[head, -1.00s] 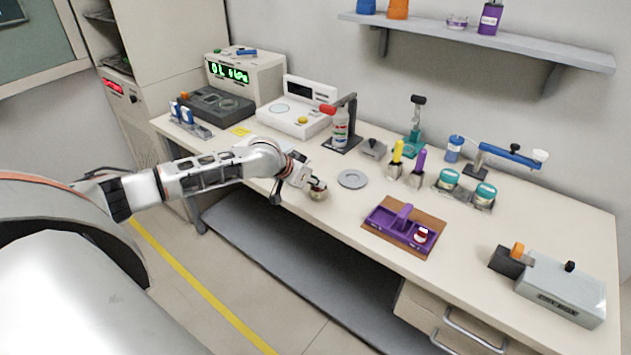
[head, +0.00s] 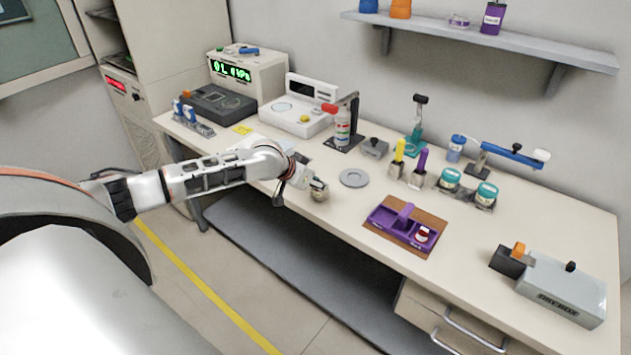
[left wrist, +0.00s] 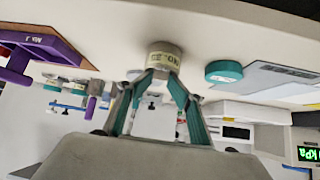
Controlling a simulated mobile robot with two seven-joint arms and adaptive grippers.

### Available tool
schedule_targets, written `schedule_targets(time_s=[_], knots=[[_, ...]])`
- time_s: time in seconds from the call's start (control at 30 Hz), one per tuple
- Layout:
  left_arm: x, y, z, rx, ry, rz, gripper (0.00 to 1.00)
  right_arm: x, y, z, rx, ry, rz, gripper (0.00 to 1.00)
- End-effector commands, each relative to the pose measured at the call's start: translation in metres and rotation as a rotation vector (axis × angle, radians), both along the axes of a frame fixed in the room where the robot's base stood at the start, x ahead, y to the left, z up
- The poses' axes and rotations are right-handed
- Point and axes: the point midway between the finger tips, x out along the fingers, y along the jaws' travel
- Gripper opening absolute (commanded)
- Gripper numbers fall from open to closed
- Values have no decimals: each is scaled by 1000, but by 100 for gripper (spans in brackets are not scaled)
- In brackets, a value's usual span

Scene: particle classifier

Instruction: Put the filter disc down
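I cannot pick out the filter disc with certainty. My left gripper (head: 313,184) is low over the front part of the bench. A small cream round container (head: 319,195) is at its fingertips. In the left wrist view this labelled container (left wrist: 165,56) lies just beyond the two teal-padded fingers (left wrist: 163,84), which lean in toward it. I cannot tell whether they grip it or only stand close. A teal round piece (left wrist: 224,71) lies on the bench beside it, apart from the fingers. My right gripper is not in view.
A grey round plate (head: 353,178) lies right of my left gripper, with clear bench between. A purple tray (head: 385,220) on a brown board is farther right. The bench's front edge is close.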

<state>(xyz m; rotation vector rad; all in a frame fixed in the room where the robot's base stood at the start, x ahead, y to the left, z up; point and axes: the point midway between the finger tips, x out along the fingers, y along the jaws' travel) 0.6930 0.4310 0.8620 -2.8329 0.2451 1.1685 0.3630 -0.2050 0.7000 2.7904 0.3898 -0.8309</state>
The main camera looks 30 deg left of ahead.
Motion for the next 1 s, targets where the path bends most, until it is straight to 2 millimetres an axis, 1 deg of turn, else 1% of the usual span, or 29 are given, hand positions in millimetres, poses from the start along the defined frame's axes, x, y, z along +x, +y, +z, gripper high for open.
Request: schedule_targets(time_s=[0.07, 0.17, 0.2, 0.43, 0.6, 0.7, 0.87, 0.93, 0.97, 1.0], knots=[[-1, 1, 1, 3, 4, -1, 33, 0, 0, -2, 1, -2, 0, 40], [-1, 1, 11, 4, 0, -1, 33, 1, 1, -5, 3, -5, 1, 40], [-7, 3, 15, 3, 3, 0, 33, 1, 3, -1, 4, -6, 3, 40], [-41, 9, 52, 5, 2, -1, 33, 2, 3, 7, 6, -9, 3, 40], [-64, 12, 75, 5, 2, -1, 33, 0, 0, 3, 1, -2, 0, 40], [-74, 14, 85, 4, 1, -1, 33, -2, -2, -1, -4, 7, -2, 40], [-82, 14, 93, 1, 1, -1, 33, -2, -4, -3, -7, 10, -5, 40], [-85, 7, 89, -3, 1, -14, 33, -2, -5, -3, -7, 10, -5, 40], [-86, 1, 84, -5, 1, -25, 33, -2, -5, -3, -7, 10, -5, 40], [-87, -10, 75, -10, -4, -47, 33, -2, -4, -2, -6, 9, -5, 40]])
